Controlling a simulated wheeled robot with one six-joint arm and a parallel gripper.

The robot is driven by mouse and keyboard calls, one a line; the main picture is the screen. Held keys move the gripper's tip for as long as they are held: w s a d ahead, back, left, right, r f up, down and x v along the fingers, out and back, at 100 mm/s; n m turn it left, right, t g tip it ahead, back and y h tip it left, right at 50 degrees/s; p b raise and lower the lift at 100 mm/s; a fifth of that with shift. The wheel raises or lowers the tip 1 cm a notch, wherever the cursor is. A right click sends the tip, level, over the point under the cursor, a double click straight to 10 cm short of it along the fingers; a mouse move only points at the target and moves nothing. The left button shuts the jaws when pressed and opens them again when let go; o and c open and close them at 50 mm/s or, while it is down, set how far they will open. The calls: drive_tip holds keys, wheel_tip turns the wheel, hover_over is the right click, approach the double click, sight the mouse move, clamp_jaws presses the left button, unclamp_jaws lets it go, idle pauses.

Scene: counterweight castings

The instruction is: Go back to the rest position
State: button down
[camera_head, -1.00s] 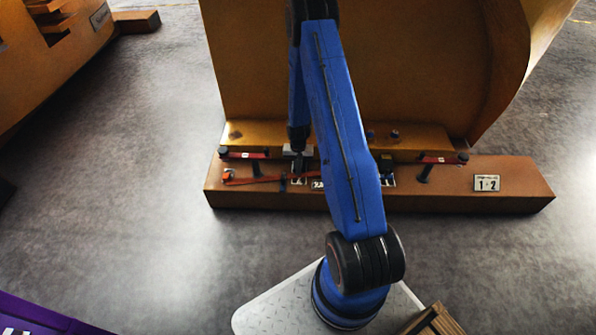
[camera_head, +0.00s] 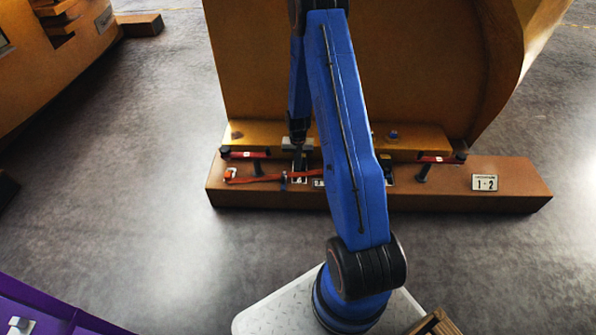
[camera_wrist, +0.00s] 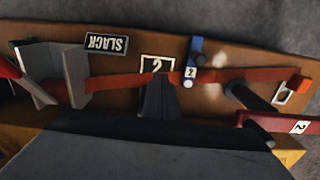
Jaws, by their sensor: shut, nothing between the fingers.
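My gripper (camera_head: 299,163) is shut and empty at the end of my blue arm. In the head view it hangs over the left-middle part of the brown base beam (camera_head: 450,190). In the wrist view its dark fingers (camera_wrist: 158,98) are together, pointing at the beam near a plate marked 2 (camera_wrist: 157,64). An orange-red strap (camera_wrist: 120,80) runs along the beam behind the fingertips; I cannot tell whether they touch it. The strap also shows in the head view (camera_head: 258,178). My arm hides the middle of the beam.
A large ochre casting (camera_head: 420,70) stands behind the beam. Red labelled bars (camera_head: 245,155) sit on posts at both ends.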

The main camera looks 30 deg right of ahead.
drive_tip(key=shift+r, duration=1.35)
drive_tip(key=s+a+r+n+t, duration=0.1)
drive_tip(key=s+a+r, duration=0.25)
drive_tip(key=r, duration=0.75)
drive_tip(key=s+a+r+n, duration=0.1)
drive_tip(key=s+a+r, duration=0.25)
drive_tip(key=r, duration=0.75)
drive_tip(key=s+a+r+n+t, duration=0.15)
drive_tip(key=a+r, duration=0.25)
drive_tip(key=r, duration=0.6)
drive_tip(key=s+a+r+n, duration=0.1)
drive_tip(key=s+r, duration=0.3)
drive_tip(key=s, duration=0.5)
drive_tip(key=s+a+r+n+t, duration=0.1)
drive_tip(key=s+a+r, duration=0.3)
drive_tip(key=s, duration=0.5)
drive_tip(key=s+a+r+n+t, duration=0.1)
drive_tip(key=s+a+r, duration=0.2)
drive_tip(key=s+r, duration=0.3)
drive_tip(key=s, duration=0.3)
drive_tip(key=shift+n, duration=0.35)
drive_tip(key=shift+r, duration=0.1)
